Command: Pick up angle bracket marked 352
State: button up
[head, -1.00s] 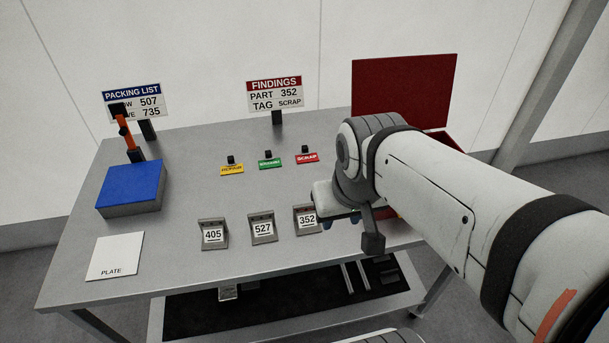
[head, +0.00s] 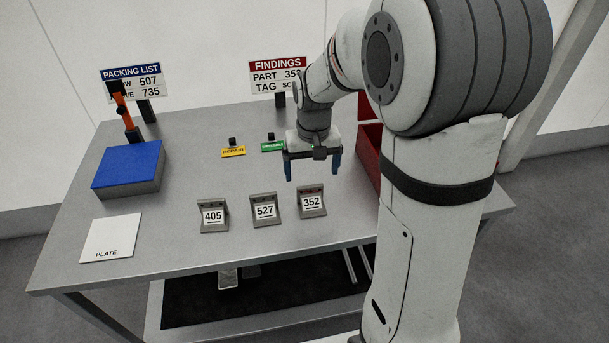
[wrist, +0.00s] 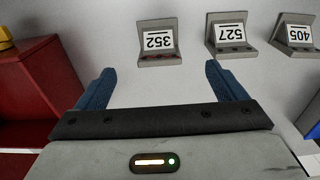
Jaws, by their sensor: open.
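The angle bracket marked 352 (head: 312,203) stands on the grey table, rightmost of a row of three grey brackets in the head view. In the wrist view the same bracket (wrist: 158,42) appears upside down, ahead of the fingers and roughly between their lines. My gripper (head: 313,174) is open and empty, with blue fingers pointing down. It hangs above the table, behind the 352 bracket and apart from it. In the wrist view my gripper (wrist: 152,80) shows nothing between its fingers.
Brackets 527 (head: 264,210) and 405 (head: 213,216) stand left of 352. Yellow (head: 233,151) and green (head: 272,147) tags lie behind. A red bin (head: 368,150) is close right of my gripper. A blue box (head: 128,166) and a white plate sheet (head: 110,238) are at left.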

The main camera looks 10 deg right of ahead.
aim_at(310, 187)
jog(key=f, duration=0.1)
jog(key=w+f, duration=0.2)
jog(key=f, duration=0.1)
jog(key=shift+w, duration=0.25)
jog(key=f, duration=0.7)
jog(key=shift+s+d+f+p, duration=0.1)
jog(key=shift+d+f+p, duration=0.1)
jog(key=shift+p, duration=0.15)
jog(key=shift+c, duration=0.3)
jog(key=shift+r, duration=0.1)
jog(key=c, duration=1.1)
